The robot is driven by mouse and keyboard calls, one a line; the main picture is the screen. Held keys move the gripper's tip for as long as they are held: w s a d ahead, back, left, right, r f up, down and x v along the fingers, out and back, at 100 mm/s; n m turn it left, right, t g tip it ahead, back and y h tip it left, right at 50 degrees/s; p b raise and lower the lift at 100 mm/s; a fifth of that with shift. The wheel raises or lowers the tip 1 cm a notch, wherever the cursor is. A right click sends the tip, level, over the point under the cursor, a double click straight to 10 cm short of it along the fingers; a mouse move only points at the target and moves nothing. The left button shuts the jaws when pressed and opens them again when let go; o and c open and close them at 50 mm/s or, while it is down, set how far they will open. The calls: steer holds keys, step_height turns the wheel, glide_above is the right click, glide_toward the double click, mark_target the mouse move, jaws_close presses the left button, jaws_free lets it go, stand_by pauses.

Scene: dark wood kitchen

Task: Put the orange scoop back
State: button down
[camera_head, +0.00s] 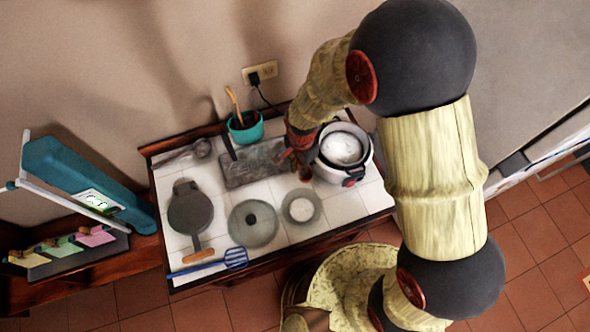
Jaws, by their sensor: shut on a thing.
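My gripper (300,161) is at the end of my arm, low over the tiled worktop, between a grey slab and a white rice cooker. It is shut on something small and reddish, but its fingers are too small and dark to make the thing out. I cannot clearly pick out the orange scoop. A teal pot (245,134) stands at the back of the worktop, left of my gripper, with an orange-brown handle (234,104) sticking up from it. I cannot tell what that handle belongs to.
The white cooker (344,147) is open, close right of my gripper. The grey slab (252,167) lies to the left. Round lids (238,234), a dark pan (188,212) and a blue slotted turner (236,258) lie in front and left. A wall socket (262,72) is behind.

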mark_target(307, 178)
steer(key=shift+w+a+f+p, duration=0.15)
steer(key=shift+a+f, duration=0.15)
steer(key=shift+f, duration=0.6)
steer(key=shift+w+a+f+p, duration=0.15)
steer(key=shift+a+f, duration=0.15)
steer(key=shift+f, duration=0.65)
steer(key=shift+w+a+f+p, duration=0.15)
steer(key=shift+a+f, duration=0.15)
steer(key=shift+f, duration=0.6)
steer(key=shift+f, duration=0.2)
steer(key=c, duration=1.8)
jaws_free()
steer(key=shift+r, duration=0.15)
